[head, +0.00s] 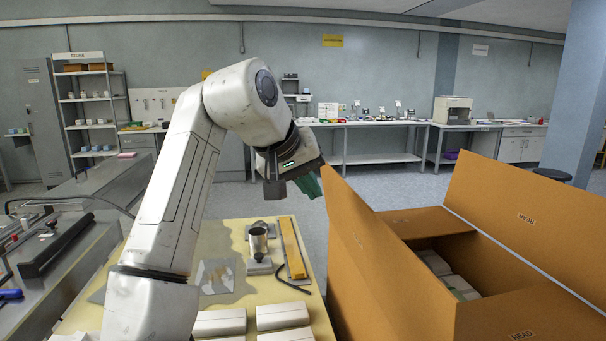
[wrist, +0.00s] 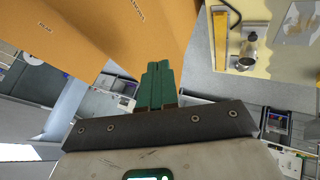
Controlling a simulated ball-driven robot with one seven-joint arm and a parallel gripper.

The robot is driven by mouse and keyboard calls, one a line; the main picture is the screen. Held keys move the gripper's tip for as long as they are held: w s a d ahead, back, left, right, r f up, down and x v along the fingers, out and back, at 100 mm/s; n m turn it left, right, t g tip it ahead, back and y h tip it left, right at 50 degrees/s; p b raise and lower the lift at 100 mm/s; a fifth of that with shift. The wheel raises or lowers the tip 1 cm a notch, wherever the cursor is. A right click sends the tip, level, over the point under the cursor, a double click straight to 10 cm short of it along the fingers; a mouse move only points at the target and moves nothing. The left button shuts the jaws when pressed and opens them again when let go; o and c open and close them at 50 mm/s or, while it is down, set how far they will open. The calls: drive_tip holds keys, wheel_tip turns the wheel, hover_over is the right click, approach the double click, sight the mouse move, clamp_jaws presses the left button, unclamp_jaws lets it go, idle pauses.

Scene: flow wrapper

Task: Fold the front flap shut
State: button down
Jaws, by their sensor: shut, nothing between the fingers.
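A large brown carton (head: 405,318) stands open at the right in the head view. Its left flap (head: 375,255) stands up steeply, and its large right flap (head: 530,215) leans outward. A far short flap (head: 425,222) and a near short panel (head: 530,318) look roughly level at the ends. Which one is the front flap I cannot tell for sure. My gripper (head: 308,186) has green fingers, shut and empty, near the left flap's far top corner. In the wrist view the shut fingers (wrist: 157,85) point toward the brown cardboard (wrist: 110,35); contact is unclear.
White packs (head: 445,270) lie inside the carton. A yellow-topped table (head: 235,235) to its left holds a metal cup (head: 258,240), a yellow bar (head: 292,248) and white packs (head: 282,316). Grey machinery (head: 60,260) stands at far left. The floor behind is open.

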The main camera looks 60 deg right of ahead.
drive_tip(key=s+d+f, duration=0.2)
drive_tip(key=s+d, duration=0.1)
drive_tip(key=d, duration=0.2)
drive_tip(key=shift+s+f, duration=0.15)
drive_tip(key=shift+s, duration=0.05)
